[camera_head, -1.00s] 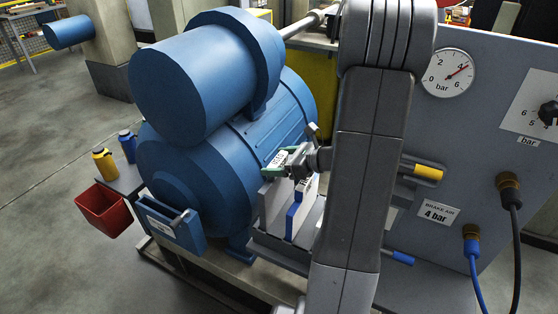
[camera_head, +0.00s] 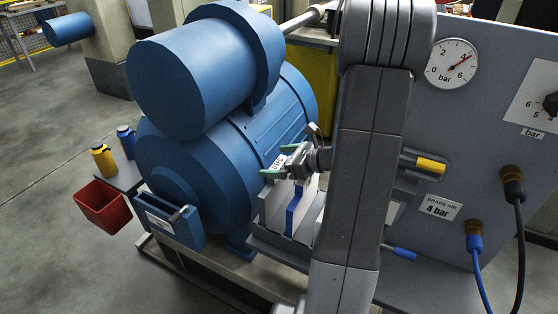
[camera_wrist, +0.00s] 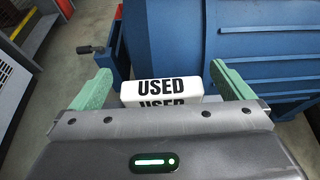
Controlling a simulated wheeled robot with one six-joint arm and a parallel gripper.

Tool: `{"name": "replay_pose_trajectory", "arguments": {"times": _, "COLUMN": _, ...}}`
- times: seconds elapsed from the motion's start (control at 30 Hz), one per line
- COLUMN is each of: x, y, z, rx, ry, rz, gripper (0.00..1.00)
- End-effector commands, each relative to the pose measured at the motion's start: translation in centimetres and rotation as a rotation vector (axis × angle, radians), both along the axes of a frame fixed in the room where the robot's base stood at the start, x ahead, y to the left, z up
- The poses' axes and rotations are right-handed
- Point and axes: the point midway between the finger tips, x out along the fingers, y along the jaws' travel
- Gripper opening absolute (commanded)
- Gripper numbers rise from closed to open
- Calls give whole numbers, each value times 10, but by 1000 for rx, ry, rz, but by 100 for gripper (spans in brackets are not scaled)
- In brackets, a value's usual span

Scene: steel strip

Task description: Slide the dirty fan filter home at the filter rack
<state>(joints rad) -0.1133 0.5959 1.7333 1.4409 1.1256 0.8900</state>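A white block lettered USED (camera_wrist: 161,88) is in the middle of the wrist view, between my green fingertips with a gap on each side. My gripper (camera_wrist: 165,85) is open; its lower body hides the block's near face. In the head view my gripper (camera_head: 283,162) is above the filter rack (camera_head: 280,245), beside the big blue motor. Upright pale plates and a blue panel (camera_head: 294,212) stand in the rack. I cannot tell from the head view which piece bears the USED lettering, nor how deep it sits.
The blue motor (camera_head: 215,150) stands close on the left. The grey panel (camera_head: 480,150) at right carries a gauge, a yellow-tipped peg (camera_head: 430,165), a blue-tipped peg (camera_head: 404,254) and hoses. A red bin (camera_head: 102,206) and two bottles are at far left.

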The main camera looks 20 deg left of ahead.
Motion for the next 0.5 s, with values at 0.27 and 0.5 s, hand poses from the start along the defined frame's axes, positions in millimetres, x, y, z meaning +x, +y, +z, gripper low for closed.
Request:
{"name": "replay_pose_trajectory", "arguments": {"times": 0.27, "x": 0, "y": 0, "z": 11, "rx": 1, "ry": -3, "rz": 0, "gripper": 100}}
{"name": "replay_pose_trajectory", "arguments": {"times": 0.5, "x": 0, "y": 0, "z": 52, "rx": 0, "ry": -6, "rz": 1, "gripper": 100}}
